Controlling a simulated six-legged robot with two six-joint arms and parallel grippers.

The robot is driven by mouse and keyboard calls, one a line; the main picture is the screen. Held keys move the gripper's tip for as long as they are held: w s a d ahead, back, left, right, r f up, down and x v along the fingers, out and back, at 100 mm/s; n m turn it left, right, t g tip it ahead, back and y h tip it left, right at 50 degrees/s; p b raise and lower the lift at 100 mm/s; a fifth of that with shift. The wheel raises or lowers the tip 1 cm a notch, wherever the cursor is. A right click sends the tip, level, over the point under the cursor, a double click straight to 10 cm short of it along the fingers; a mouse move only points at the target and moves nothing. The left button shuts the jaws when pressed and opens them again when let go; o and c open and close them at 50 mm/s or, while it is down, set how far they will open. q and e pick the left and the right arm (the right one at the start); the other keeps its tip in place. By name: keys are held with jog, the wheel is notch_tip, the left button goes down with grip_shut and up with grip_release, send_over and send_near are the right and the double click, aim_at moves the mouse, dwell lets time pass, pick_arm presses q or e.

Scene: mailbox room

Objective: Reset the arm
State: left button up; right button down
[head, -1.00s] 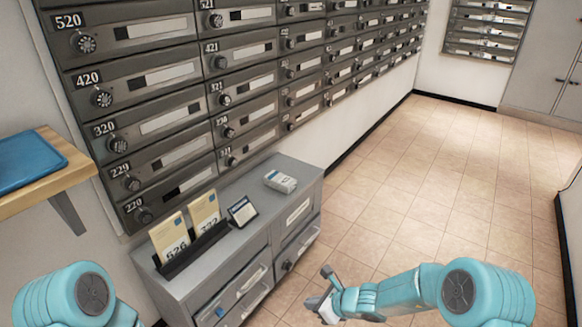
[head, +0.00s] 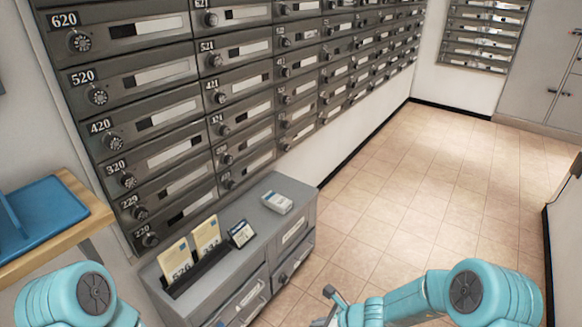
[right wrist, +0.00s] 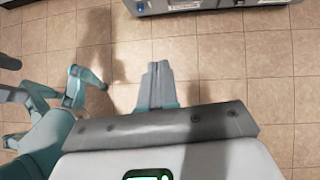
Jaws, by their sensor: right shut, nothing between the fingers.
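My right arm reaches in from the right of the head view, bent low in front of the grey cabinet (head: 225,275). Its gripper (head: 330,306) is at the bottom edge, over the floor to the right of the cabinet, partly cut off. In the right wrist view the gripper's fingers (right wrist: 158,72) are together and empty above the tiles. Of my left arm only a turquoise link shows at the lower left of the head view; its gripper is out of view.
Mailboxes (head: 160,120) line the wall. On the cabinet stand yellow cards (head: 175,262) in a black holder, a small framed card (head: 241,234) and a grey box (head: 277,203). A wooden shelf (head: 95,212) with a blue tray (head: 45,215) is at left. The tiled floor (head: 430,190) is clear.

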pick_arm(q)
notch_tip(320, 180, up, 17)
jog(key=p, duration=1.4)
jog(key=shift+s, duration=0.15)
pick_arm(e)
jog(key=s+d+r+n+g+h, duration=0.1)
jog(key=s+d+r+n, duration=0.1)
jog(key=s+r+n, duration=0.4)
jog(key=s+d+r+n+g+h, duration=0.1)
jog(key=s+r+n, duration=0.5)
jog(key=s+n, duration=1)
jog(key=shift+s+d+r+g+h, duration=0.3)
jog(key=shift+d+r+g+h, duration=0.1)
jog(key=shift+d+g, duration=0.3)
pick_arm(q)
jog(key=shift+d, duration=0.1)
